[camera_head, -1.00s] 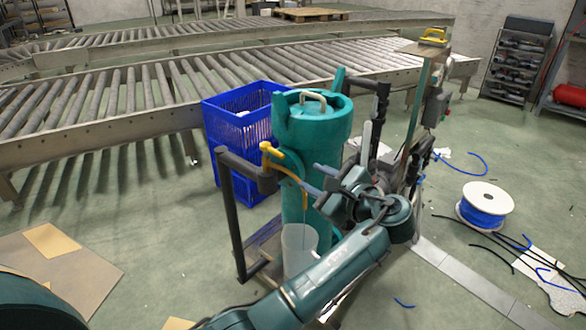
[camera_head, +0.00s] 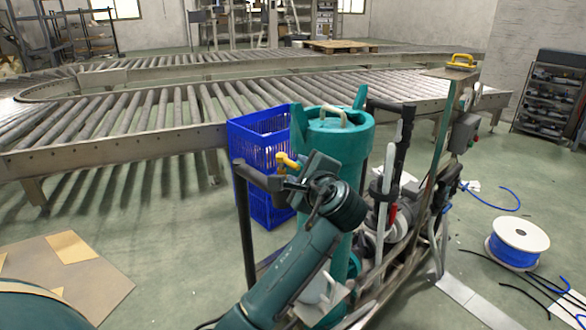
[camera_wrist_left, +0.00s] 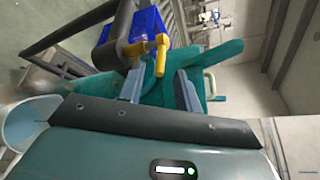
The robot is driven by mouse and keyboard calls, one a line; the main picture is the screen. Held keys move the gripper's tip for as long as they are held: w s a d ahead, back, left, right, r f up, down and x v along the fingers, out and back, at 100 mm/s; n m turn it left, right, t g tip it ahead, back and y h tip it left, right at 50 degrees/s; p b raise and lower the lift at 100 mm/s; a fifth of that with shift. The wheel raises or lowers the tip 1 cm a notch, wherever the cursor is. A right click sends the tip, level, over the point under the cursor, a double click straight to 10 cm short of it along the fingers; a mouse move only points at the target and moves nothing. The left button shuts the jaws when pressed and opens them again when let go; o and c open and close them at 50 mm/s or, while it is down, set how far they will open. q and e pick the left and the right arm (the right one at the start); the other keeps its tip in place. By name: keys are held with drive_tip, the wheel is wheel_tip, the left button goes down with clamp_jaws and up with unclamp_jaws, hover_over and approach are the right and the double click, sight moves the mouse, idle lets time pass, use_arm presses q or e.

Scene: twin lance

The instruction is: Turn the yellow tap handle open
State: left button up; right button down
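The yellow tap handle (camera_head: 287,162) sits at the end of a dark pipe, left of the teal tank (camera_head: 352,140). In the head view my left gripper (camera_head: 296,181) is right beside it and hides the parts behind. Contact between finger and handle cannot be told. My right gripper is not in view.
A blue crate (camera_head: 262,150) stands behind the pipe, before a roller conveyor (camera_head: 150,115). A pale bucket (camera_wrist_left: 25,122) is below the tap. A dark upright bar (camera_head: 244,215) stands left. Pump gear (camera_head: 400,225) and a cable spool (camera_head: 517,242) are at right.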

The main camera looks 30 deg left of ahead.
sight(295, 167)
use_arm(q)
drive_tip(key=x, duration=0.5)
drive_tip(key=shift+b, duration=0.3)
clamp_jaws()
